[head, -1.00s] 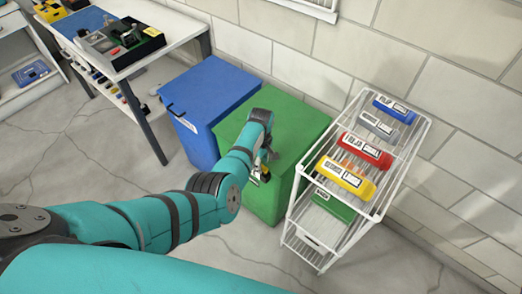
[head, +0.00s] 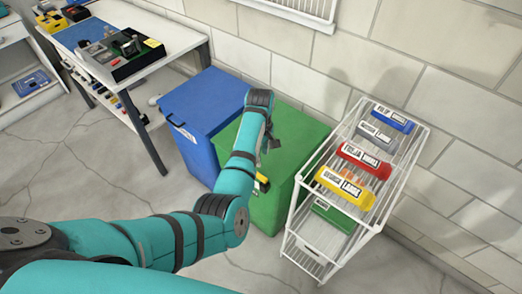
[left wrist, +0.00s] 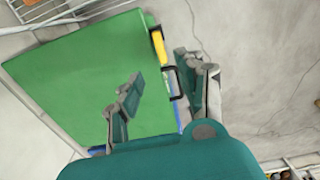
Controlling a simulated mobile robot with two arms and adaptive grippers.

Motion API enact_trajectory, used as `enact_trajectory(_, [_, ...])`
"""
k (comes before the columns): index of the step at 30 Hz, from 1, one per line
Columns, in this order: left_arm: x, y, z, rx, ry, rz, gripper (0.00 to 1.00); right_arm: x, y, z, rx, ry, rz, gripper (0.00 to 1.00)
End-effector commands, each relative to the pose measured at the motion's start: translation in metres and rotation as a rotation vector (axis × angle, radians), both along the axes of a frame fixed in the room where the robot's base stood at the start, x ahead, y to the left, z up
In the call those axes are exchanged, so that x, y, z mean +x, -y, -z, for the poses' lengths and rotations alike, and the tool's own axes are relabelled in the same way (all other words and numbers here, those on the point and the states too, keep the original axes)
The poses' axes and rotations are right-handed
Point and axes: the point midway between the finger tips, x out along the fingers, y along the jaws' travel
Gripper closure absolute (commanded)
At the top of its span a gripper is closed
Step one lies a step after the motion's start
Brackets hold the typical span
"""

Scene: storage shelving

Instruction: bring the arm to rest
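My left arm (head: 240,175) reaches in from the left in the head view. My left gripper (head: 270,142) is over the green bin (head: 300,137), partly hidden behind my wrist. In the left wrist view the left gripper (left wrist: 160,80) has its two fingers spread apart with nothing between them. The green bin's flat top (left wrist: 75,85) lies beneath, and its edge with a yellow label (left wrist: 160,47) and a dark handle shows between the fingers. My right gripper is not in view.
A blue bin (head: 205,92) stands left of the green one. A white wire rack (head: 405,165) holding several coloured boxes stands at the right. A workbench (head: 185,35) with trays is at the back left. A block wall is behind; open floor lies at the left.

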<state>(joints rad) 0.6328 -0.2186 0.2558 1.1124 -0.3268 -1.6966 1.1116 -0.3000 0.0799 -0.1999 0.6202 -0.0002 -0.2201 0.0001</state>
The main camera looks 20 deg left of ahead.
Motion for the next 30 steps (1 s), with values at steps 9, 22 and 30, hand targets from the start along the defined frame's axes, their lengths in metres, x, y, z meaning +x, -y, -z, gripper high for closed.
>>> enact_trajectory(9, [-0.004, -0.005, 0.004, 0.005, 0.003, 0.010, 0.62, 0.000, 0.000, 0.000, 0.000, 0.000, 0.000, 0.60])
enact_trajectory(22, [-0.158, -0.070, 0.040, 0.179, 0.127, 0.607, 0.62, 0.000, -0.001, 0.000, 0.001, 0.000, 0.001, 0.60])
enact_trajectory(30, [-0.240, -0.051, 0.014, 0.218, 0.187, 1.012, 0.62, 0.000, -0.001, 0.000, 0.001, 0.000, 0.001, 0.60])
